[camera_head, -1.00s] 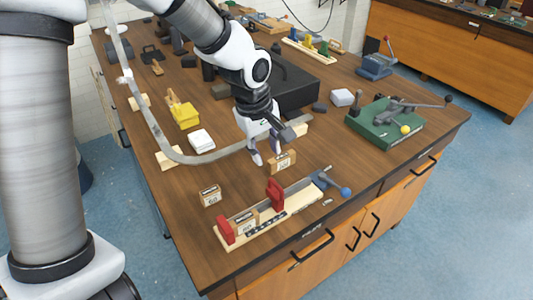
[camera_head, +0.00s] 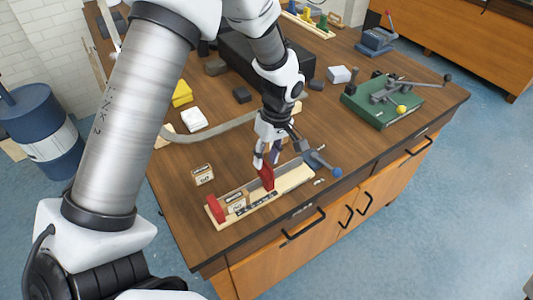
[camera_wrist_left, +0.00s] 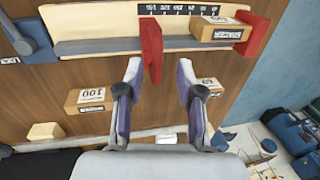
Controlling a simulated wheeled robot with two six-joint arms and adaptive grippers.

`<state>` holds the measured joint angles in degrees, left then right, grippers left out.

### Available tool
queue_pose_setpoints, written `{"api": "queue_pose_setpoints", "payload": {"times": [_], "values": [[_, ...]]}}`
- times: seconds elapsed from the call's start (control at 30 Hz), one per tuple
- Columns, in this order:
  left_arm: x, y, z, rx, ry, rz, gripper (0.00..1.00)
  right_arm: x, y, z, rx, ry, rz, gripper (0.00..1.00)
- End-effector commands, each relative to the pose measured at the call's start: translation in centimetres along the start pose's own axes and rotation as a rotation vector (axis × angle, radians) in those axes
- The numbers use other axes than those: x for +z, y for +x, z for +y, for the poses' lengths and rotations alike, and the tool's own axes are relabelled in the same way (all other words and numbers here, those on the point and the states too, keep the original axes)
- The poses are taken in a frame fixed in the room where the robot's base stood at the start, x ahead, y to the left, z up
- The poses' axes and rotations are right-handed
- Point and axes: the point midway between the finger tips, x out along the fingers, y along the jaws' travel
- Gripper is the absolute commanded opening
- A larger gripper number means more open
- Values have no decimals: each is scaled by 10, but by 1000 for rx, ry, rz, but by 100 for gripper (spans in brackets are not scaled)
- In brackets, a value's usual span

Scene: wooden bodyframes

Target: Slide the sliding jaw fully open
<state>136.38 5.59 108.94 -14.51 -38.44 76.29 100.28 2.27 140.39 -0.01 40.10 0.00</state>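The red sliding jaw (camera_head: 266,177) stands upright partway along the wooden vise base (camera_head: 292,182), and it also shows in the left wrist view (camera_wrist_left: 151,50). The fixed red jaw (camera_head: 216,209) is at the left end. A labelled wooden block (camera_head: 236,201) sits beside the fixed jaw, with a gap to the sliding jaw. My left gripper (camera_head: 267,158) is just above the sliding jaw. In the left wrist view its fingers (camera_wrist_left: 159,68) are apart, one on each side of the jaw; contact is unclear. My right gripper is out of view.
Labelled blocks (camera_head: 203,174) (camera_wrist_left: 92,97) lie on the table behind the base. A green fixture (camera_head: 385,110) stands at the right. The table's front edge is close.

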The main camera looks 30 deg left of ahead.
Motion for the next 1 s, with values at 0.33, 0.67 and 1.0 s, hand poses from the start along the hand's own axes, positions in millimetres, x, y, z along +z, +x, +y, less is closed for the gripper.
{"api": "queue_pose_setpoints", "payload": {"times": [0.33, 0.67, 1.0], "values": [[0, 4, 0, 1, 0, 0, 9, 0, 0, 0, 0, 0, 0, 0], [0, 2, 4, 0, 0, 1, 0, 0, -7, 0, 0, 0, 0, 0], [0, 4, 4, -1, 0, -1, 37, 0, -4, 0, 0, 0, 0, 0]]}}
